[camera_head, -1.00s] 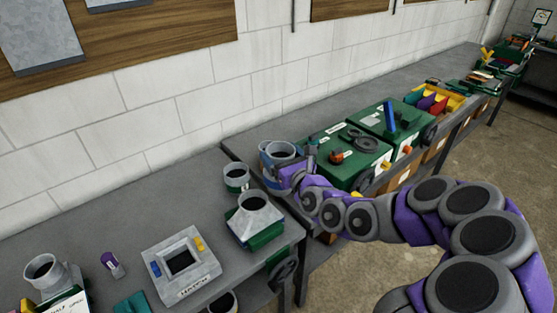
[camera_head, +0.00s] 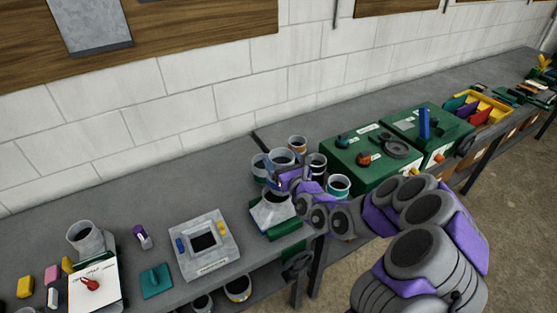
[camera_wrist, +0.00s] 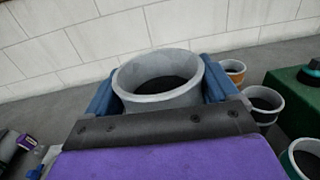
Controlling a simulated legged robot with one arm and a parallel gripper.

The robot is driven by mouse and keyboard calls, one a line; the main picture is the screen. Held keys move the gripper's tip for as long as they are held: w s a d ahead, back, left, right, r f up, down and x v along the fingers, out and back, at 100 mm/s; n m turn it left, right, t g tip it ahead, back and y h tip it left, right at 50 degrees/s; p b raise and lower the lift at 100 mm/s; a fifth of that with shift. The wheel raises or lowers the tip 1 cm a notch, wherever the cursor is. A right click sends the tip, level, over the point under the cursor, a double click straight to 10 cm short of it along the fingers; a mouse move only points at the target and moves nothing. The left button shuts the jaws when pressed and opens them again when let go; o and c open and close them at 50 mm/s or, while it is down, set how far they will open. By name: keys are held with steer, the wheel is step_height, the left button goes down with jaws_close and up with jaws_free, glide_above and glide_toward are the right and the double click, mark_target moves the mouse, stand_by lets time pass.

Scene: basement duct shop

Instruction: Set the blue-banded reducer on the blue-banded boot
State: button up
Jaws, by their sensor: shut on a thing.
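My gripper (camera_head: 284,172) is shut on a grey round reducer (camera_head: 281,156), held upright with its open top facing up. In the wrist view the reducer (camera_wrist: 158,74) sits between two blue fingers; its lower part is hidden, and I cannot make out a blue band on it. A grey sloped boot (camera_head: 270,212) on a green base stands on the bench just below the gripper in the head view. The gripper covers part of its top, and its band colour cannot be told. I cannot tell the gap between reducer and boot.
Other round pieces stand close by: a grey one (camera_head: 259,168), an orange-banded one (camera_head: 297,142), a dark-mouthed one (camera_head: 316,164) and a teal-banded one (camera_head: 338,184). Green boxes (camera_head: 365,175) stand to the right. A square plate (camera_head: 217,262) lies left.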

steer(key=shift+a+f+b, duration=0.1)
steer(key=shift+f+b, duration=0.25)
steer(key=shift+f, duration=0.3)
steer(key=a+f+b, duration=0.2)
steer(key=a+f, duration=0.1)
steer(key=shift+f+b, duration=0.25)
steer(key=shift+b, duration=0.1)
steer(key=shift+f, duration=0.15)
steer(key=shift+d+r, duration=0.2)
steer(key=shift+d, duration=1.05)
steer(key=shift+a+f, duration=0.1)
steer(key=shift+a, duration=0.9)
steer(key=shift+w+d+p, duration=0.1)
steer(key=shift+d+p, duration=0.4)
steer(key=shift+d, duration=0.5)
steer(key=shift+a, duration=0.6)
steer(key=shift+d, duration=0.45)
steer(key=shift+p, duration=0.35)
